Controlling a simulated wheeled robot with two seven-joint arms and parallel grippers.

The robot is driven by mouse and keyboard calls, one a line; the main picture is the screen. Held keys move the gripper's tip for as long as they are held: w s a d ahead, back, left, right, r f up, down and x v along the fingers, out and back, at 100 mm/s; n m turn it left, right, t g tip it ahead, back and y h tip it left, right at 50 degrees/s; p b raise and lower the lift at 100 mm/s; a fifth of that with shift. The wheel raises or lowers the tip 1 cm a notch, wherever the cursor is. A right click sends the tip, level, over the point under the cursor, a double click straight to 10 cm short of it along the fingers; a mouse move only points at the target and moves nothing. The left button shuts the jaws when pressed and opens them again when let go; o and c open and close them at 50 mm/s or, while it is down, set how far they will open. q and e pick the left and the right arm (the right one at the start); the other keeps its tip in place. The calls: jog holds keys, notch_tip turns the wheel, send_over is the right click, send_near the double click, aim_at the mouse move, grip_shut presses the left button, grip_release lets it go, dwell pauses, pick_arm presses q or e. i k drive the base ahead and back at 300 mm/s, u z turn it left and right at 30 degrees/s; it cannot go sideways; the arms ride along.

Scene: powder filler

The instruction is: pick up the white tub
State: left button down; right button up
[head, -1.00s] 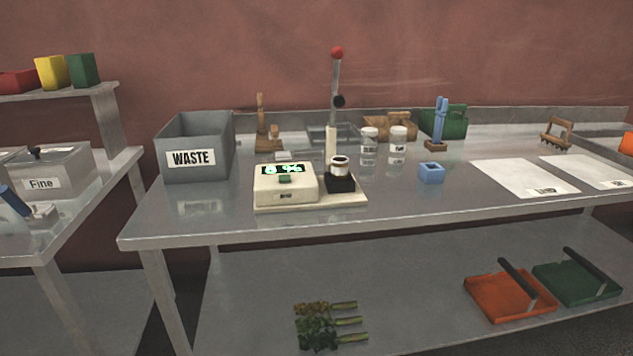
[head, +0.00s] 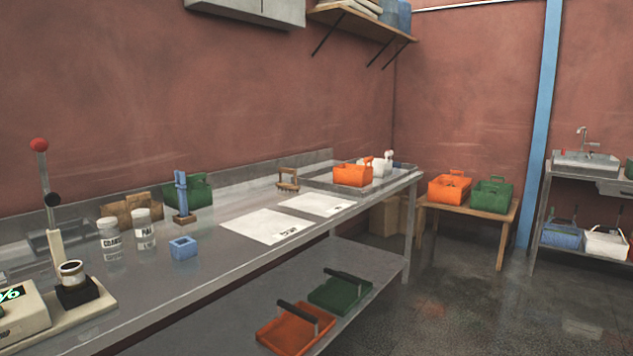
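Several white things show and I cannot tell for sure which one is the white tub. Two small white-lidded containers with dark label print stand upright on the steel bench: a left container (head: 109,235) and a right container (head: 144,229). A white open box (head: 606,244) sits on the lower shelf of the rack at the far right. A small jar with a white band (head: 72,273) stands in the black holder of the press. Neither of my grippers is in view.
The steel bench (head: 215,250) holds a blue block (head: 184,248), white sheets (head: 262,227) and an orange crate (head: 352,174). A wooden table (head: 465,208) carries orange (head: 449,188) and green (head: 492,195) crates. The floor (head: 450,310) right of the bench is clear.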

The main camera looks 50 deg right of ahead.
aim_at(382, 168)
jog(key=z, duration=1.6)
jog(key=k, duration=0.25)
jog(key=u, duration=1.35)
jog(key=i, duration=1.5)
jog(key=z, duration=1.9)
